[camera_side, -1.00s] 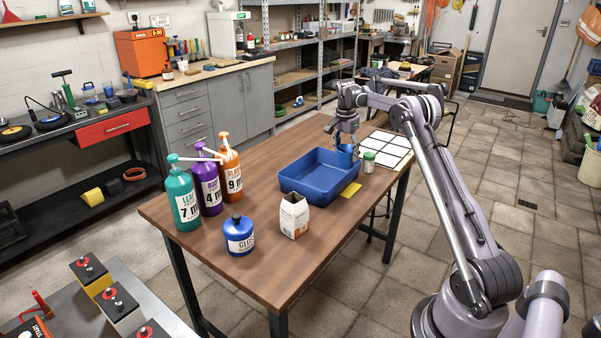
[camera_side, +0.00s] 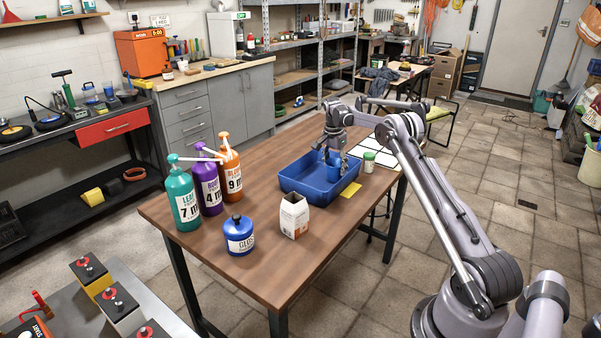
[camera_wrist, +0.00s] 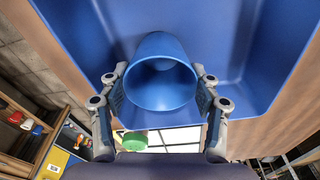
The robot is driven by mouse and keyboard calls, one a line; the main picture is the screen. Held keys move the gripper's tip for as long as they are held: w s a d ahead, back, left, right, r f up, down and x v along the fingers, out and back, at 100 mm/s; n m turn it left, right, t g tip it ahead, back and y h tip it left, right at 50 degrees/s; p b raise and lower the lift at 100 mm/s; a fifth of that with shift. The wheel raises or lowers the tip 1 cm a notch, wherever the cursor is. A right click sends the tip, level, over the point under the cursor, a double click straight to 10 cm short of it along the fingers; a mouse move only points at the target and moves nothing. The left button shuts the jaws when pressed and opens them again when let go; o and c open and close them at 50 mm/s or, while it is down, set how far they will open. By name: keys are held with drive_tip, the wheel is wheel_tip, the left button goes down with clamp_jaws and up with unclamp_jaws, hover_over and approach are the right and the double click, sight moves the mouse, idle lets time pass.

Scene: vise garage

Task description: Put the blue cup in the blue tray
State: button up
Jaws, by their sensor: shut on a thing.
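The blue cup (camera_side: 333,167) is between the fingers of my gripper (camera_side: 331,150), over the inside of the blue tray (camera_side: 305,188) on the wooden table. In the wrist view the blue cup (camera_wrist: 160,75) sits between both fingers of my gripper (camera_wrist: 161,100), which touch its sides. Its round mouth faces the camera. The blue tray (camera_wrist: 230,35) fills the background behind it. I cannot tell whether the cup's base touches the tray floor.
A carton (camera_side: 294,214), a blue pot (camera_side: 239,235) and several pump bottles (camera_side: 208,186) stand in front and left of the tray.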

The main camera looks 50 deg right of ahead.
drive_tip(key=shift+f, duration=0.1)
drive_tip(key=o, duration=1)
wheel_tip(320, 180, up, 12)
drive_tip(key=a+f, duration=0.1)
drive_tip(key=s+a+r+n+t, duration=0.15)
drive_tip(key=a+r+n, duration=0.4)
drive_tip(key=a, duration=0.65)
drive_tip(key=s+a+r+n+t, duration=0.15)
drive_tip(key=a+r+n, duration=0.25)
drive_tip(key=a+r, duration=0.55)
drive_tip(key=s+a+f+n+t, duration=0.1)
drive_tip(key=s+a+f+n, duration=0.2)
drive_tip(key=s+a, duration=0.3)
drive_tip(key=s+a+f+n+t+y, duration=0.1)
drive_tip(key=s+a+f+n+t, duration=0.1)
drive_tip(key=s+a+f+n, duration=0.2)
drive_tip(key=s+a+f+n+t, duration=0.1)
drive_tip(key=s+a+f+n, duration=0.3)
drive_tip(key=s+a, duration=0.5)
drive_tip(key=shift+a+f, duration=0.2)
drive_tip(key=shift+a, duration=0.8)
